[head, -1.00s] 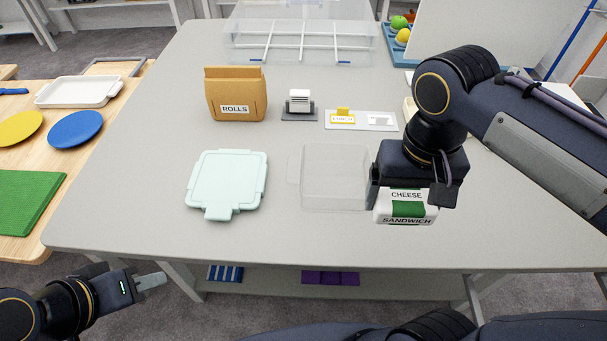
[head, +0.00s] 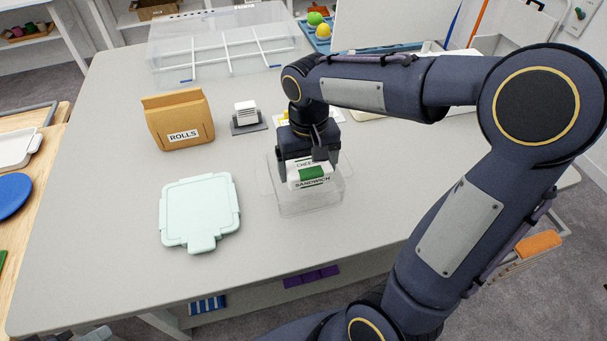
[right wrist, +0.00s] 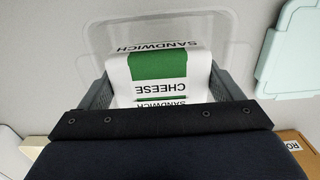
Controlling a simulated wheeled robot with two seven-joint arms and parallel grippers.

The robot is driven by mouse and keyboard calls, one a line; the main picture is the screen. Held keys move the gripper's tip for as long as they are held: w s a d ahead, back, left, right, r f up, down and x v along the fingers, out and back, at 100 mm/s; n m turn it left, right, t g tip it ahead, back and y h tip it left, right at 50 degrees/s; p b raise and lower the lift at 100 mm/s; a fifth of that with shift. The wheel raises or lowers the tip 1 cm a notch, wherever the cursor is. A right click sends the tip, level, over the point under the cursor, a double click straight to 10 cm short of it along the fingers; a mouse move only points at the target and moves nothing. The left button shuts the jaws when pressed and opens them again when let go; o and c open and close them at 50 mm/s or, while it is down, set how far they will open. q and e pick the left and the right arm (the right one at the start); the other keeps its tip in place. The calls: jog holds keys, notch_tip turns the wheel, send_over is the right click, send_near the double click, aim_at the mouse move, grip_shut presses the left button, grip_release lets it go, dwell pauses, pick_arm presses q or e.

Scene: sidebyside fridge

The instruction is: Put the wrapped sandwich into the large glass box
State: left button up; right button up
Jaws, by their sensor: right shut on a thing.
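The wrapped sandwich (head: 311,174), white with a green band and the words CHEESE SANDWICH, is held in my right gripper (head: 309,172). The gripper is shut on it, pointing down over the large glass box (head: 312,204). The clear box stands on the grey table, and its walls show around and below the sandwich. In the right wrist view the sandwich (right wrist: 157,68) sits between the two fingers, with the clear box rim (right wrist: 228,25) around it. I cannot tell how deep it is in the box. My left gripper is not in view.
A pale mint lid (head: 200,211) lies left of the box. A brown ROLLS bag (head: 178,120) and a small label holder (head: 247,117) stand behind. A clear divided bin (head: 220,50) is at the back. The table's front left is clear.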

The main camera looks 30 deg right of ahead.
aim_at(304, 176)
jog(key=shift+w+f, duration=0.85)
jog(key=shift+f, duration=0.25)
jog(key=shift+w+d+f, duration=0.1)
jog(key=shift+f, duration=1.45)
jog(key=shift+f, duration=0.1)
jog(key=o, duration=0.6)
jog(key=shift+f+b, duration=0.1)
jog(key=shift+b, duration=0.2)
jog(key=shift+c, duration=0.2)
jog(key=shift+o, duration=0.8)
